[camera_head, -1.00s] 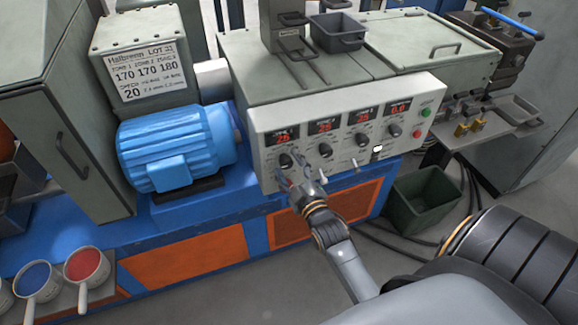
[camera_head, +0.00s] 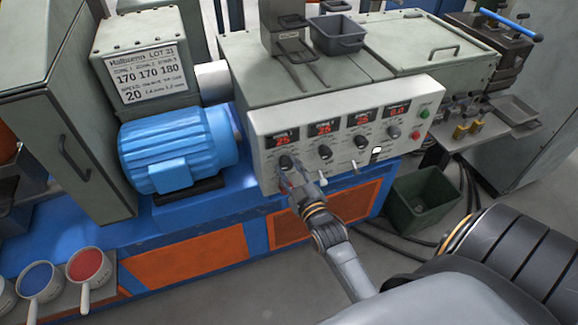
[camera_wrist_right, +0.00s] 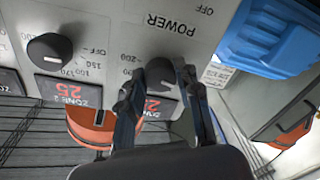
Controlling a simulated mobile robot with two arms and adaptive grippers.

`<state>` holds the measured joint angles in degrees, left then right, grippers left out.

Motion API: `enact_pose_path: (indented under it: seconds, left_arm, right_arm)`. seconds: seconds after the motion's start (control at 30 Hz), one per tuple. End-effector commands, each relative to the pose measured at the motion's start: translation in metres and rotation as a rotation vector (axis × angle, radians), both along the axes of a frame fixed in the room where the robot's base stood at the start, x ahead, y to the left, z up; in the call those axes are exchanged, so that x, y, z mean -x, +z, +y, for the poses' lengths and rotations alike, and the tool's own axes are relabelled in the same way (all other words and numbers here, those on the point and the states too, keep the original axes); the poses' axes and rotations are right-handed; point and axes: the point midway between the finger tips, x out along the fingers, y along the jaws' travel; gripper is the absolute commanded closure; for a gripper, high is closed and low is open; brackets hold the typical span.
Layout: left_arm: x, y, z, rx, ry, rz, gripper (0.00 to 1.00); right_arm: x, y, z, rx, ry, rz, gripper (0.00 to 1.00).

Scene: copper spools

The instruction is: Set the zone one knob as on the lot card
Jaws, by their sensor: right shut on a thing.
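The zone one knob (camera_head: 285,161) is the leftmost dark knob on the front of the pale control panel, and it also shows in the right wrist view (camera_wrist_right: 161,73). My right gripper (camera_head: 289,175) is at this knob; in the right wrist view its fingers (camera_wrist_right: 162,82) are on both sides of it, shut on it. The red zone one display (camera_head: 283,140) above the knob reads 25. The knob's exact pointer angle is hidden. The lot card (camera_head: 150,76) on the grey housing reads 170, 170, 180 for the zones and 20 for speed. My left gripper is out of view.
The zone two knob (camera_head: 325,152) and zone three knob (camera_head: 360,142) stand to the right, with toggle switches below. A blue motor (camera_head: 170,150) is left of the panel. A dark green bin (camera_head: 424,200) stands on the floor at right. Cups (camera_head: 88,267) are at lower left.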

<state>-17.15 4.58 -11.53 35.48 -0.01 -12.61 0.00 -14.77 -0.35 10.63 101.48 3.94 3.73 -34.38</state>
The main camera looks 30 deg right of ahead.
Motion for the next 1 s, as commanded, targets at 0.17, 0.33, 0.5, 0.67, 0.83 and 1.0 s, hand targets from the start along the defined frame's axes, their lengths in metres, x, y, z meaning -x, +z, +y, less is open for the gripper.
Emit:
enact_pose_path:
  seconds: [0.17,0.33,0.5,0.67,0.83,1.0]
  left_arm:
    - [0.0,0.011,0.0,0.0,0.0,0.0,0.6]
    - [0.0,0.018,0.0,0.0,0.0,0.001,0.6]
    - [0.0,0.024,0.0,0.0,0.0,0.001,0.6]
    - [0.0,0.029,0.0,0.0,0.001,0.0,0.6]
    - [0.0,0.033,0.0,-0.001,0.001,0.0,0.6]
    - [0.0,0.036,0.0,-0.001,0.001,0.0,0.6]
  right_arm:
    - [0.0,0.002,0.0,-0.159,0.001,-0.036,0.98]
    - [0.0,0.001,0.001,-0.317,0.001,-0.074,0.98]
    - [0.0,0.001,0.001,-0.473,0.001,-0.112,0.98]
    - [0.0,0.001,0.001,-0.621,0.001,-0.148,0.98]
    - [0.0,0.0,0.001,-0.778,0.0,-0.186,0.98]
    - [0.0,-0.001,0.001,-0.933,0.0,-0.222,0.98]
